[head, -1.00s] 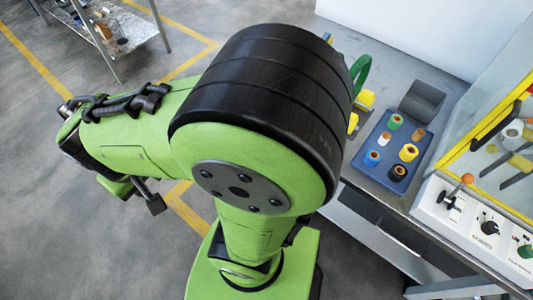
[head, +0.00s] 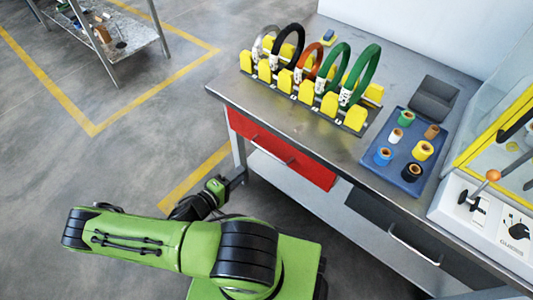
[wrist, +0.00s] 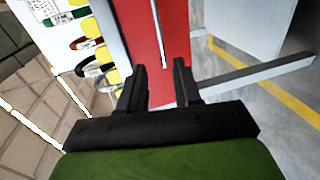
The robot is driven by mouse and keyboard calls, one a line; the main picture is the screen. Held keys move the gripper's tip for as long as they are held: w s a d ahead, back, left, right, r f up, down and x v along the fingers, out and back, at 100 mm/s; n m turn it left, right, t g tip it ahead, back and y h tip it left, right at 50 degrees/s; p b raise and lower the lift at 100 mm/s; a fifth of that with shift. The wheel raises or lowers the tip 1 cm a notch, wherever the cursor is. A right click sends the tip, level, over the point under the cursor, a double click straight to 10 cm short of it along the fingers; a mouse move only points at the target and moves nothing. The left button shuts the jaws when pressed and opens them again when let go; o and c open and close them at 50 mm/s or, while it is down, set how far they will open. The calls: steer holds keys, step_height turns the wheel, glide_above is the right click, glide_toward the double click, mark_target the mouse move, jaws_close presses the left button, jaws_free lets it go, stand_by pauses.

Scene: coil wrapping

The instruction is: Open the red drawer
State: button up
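The red drawer (head: 310,168) is under the front edge of the steel workbench, and its front looks flush with the bench, so it appears shut. It also fills the upper middle of the wrist view (wrist: 172,85). Its thin, light bar handle (wrist: 159,32) runs nearly vertically there, beyond my fingertips. My gripper (wrist: 161,64) is open and empty, with the red drawer front showing between its two fingers. In the head view my gripper (head: 238,179) is low, by the bench's left leg and left of the drawer handle. No contact with the handle shows.
The workbench top (head: 335,150) carries a rack of coloured rings with yellow blocks (head: 303,91) and a blue tray (head: 432,165) of spools. A dark drawer (head: 395,230) sits right of the red one. Open floor lies left of the bench.

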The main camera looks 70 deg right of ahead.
mark_target(267, 151)
steer(key=b+x, duration=0.3)
steer(key=x, duration=1.2)
steer(key=shift+s+d+f, duration=0.1)
steer(key=shift+s+d, duration=0.15)
steer(key=shift+d, duration=0.1)
jaws_close()
